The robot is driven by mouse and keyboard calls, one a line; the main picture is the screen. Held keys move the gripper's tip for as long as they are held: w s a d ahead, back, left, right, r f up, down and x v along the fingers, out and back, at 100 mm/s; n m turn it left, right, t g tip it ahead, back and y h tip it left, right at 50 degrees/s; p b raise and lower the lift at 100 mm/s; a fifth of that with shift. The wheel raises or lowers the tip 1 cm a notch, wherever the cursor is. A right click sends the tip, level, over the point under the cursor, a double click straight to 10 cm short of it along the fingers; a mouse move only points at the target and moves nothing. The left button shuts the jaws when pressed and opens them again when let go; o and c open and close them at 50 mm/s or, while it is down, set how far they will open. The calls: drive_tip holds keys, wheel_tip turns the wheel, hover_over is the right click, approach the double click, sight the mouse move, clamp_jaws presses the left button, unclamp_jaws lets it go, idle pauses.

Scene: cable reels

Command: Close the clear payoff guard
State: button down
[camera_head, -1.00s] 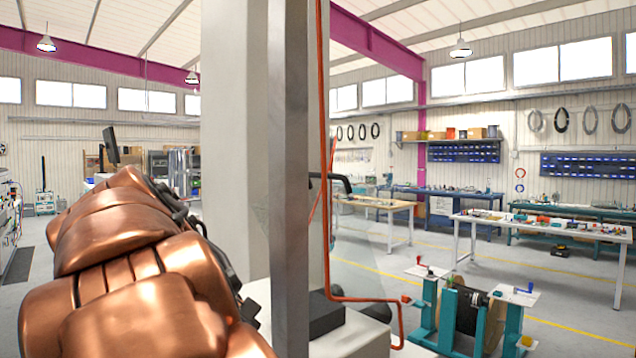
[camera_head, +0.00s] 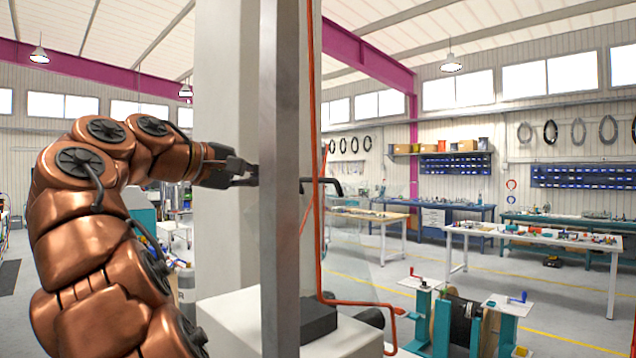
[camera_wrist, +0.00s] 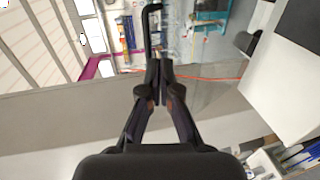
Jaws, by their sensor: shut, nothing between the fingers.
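The clear payoff guard (camera_head: 348,240) is a faint see-through panel right of the grey post; its edges are hard to make out. A black bent handle (camera_head: 325,185) sticks out right of the post, and it also shows at the top of the wrist view (camera_wrist: 149,28). My gripper (camera_head: 254,175) is shut and empty, with its tips at the left edge of the post. In the wrist view my gripper (camera_wrist: 161,66) points towards the handle's lower end, close to it. The post hides any contact in the head view.
The grey metal post (camera_head: 280,180) and a pale column (camera_head: 225,100) stand close to my arm. An orange cable (camera_head: 316,120) runs down beside the post. A white machine body (camera_head: 232,318) lies below. A teal reel stand (camera_head: 442,325) stands at right.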

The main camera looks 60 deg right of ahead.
drive_tip(key=r, duration=0.1)
approach(327, 180)
drive_tip(key=shift+g, duration=0.3)
drive_tip(key=x, duration=0.7)
drive_tip(key=shift+d+f+p, duration=0.1)
drive_tip(key=shift+f+p, duration=0.05)
drive_tip(key=shift+p, duration=0.2)
drive_tip(key=shift+w, duration=0.1)
